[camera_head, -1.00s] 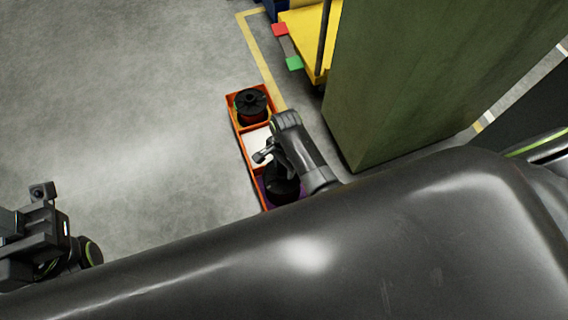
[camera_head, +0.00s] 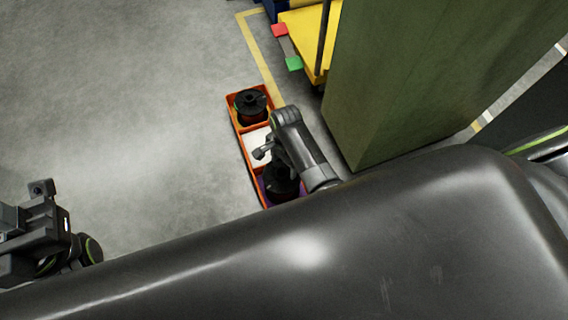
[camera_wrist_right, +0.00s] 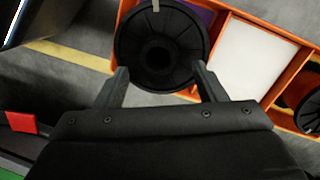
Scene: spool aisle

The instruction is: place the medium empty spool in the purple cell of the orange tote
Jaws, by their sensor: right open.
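The orange tote (camera_head: 236,117) stands on the floor near the middle of the head view. A black spool (camera_head: 280,184) is at its near, purple cell (camera_head: 298,188); it also shows in the right wrist view (camera_wrist_right: 160,22), with a strip of purple (camera_wrist_right: 203,16) beside it. I cannot tell how deep it sits. My right gripper (camera_wrist_right: 160,70) is open, its fingertips apart at the spool's near rim. In the head view my right gripper (camera_head: 264,152) is over the tote, partly hiding it. My left gripper (camera_head: 38,222) is at the left edge, away from the tote; its jaws are unclear.
The white middle cell (camera_head: 256,139) looks empty. Another black spool (camera_head: 251,104) sits in the far cell. A green block-like column (camera_head: 410,80) stands close on the right, with a yellow cart (camera_head: 303,38) behind. Open grey floor lies to the left.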

